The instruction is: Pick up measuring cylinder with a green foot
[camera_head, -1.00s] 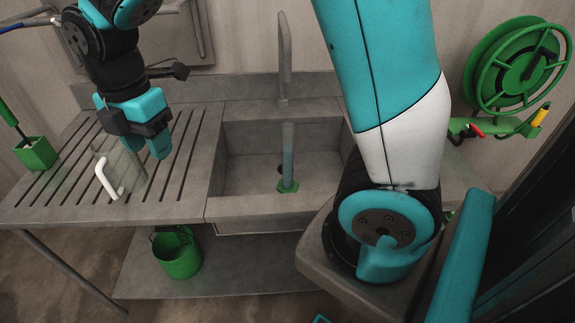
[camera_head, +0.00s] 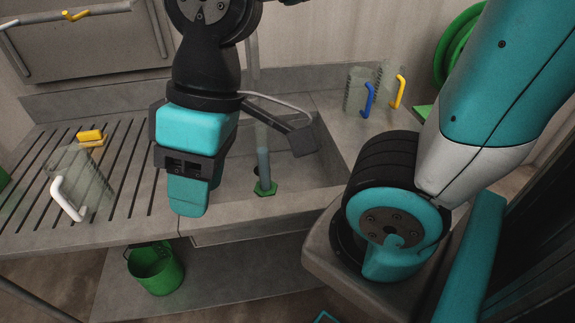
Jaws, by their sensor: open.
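The measuring cylinder (camera_head: 263,165) stands upright in the sink basin. It is a slim, clear bluish tube on a green foot (camera_head: 265,188). Its upper part shows just right of my gripper's wrist, below a small black part on my arm. My gripper (camera_head: 188,205) is to the left of the cylinder, over the sink's left front edge, with teal fingers pointing down. It is apart from the cylinder and holds nothing that I can see. One finger hides the other from this side, so the gap between them does not show.
A clear jug with a white handle (camera_head: 67,200) and a yellow block (camera_head: 90,136) are on the slatted drainboard (camera_head: 25,215). Jugs with blue (camera_head: 367,100) and yellow handles (camera_head: 399,92) stand right of the sink (camera_head: 300,207). A green bucket (camera_head: 158,272) is below.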

